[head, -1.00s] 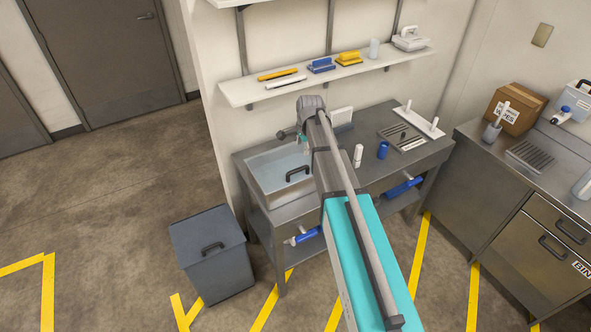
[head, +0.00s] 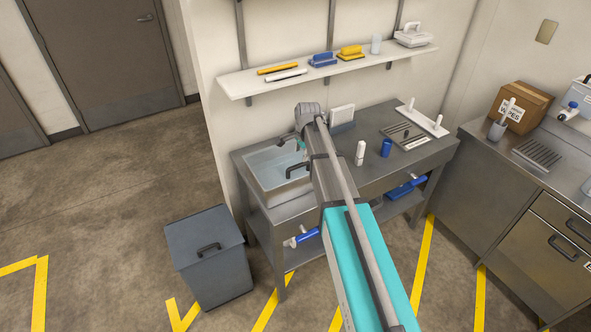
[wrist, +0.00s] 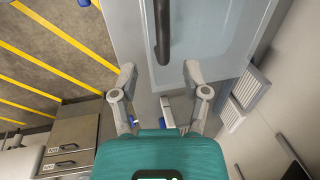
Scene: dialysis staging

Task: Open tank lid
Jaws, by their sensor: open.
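The tank (head: 266,190) is a grey open-framed box at the left end of the steel bench. Its pale, see-through lid (head: 268,160) lies flat on top and looks closed. A dark bar handle (head: 297,171) stands on the lid. In the wrist view the lid (wrist: 205,45) fills the upper middle, and the handle (wrist: 162,32) runs lengthwise, in line with the gap between the fingers. My gripper (wrist: 160,73) is open and empty, with the handle beyond its fingertips. In the head view my arm partly hides the gripper above the lid's right side.
A white bottle (head: 360,153) and a blue cup (head: 386,148) stand on the bench right of my arm. A wall shelf (head: 330,70) with brushes hangs above. A grey lidded bin (head: 208,262) stands on the floor, front left. Blue-handled valves sit below the bench top.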

